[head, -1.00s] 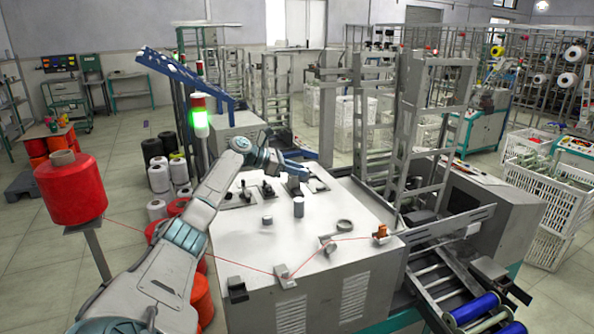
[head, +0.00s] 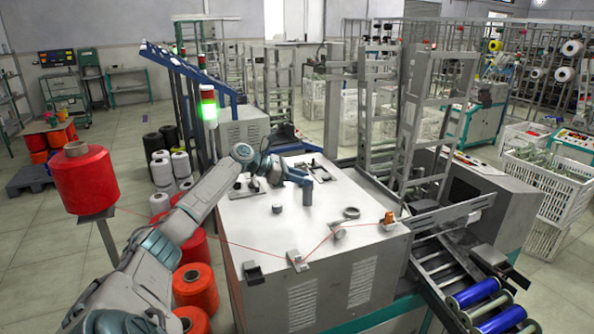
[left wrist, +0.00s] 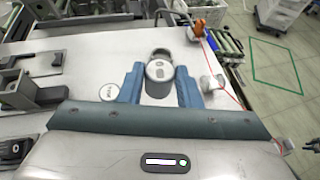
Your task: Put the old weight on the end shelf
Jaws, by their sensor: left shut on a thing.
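A grey metal cylinder, which looks like the weight, (left wrist: 160,72) stands between the two blue fingers of my left gripper (left wrist: 159,88) in the left wrist view. The gripper is shut on it, at or just above the white machine top (head: 250,222). I cannot tell which surface is the end shelf. My right gripper is not in view.
A red thread runs from the red cone (head: 82,180) through guides (head: 297,260) to an orange piece (head: 388,218). Blue rollers (head: 478,292) are at the front right.

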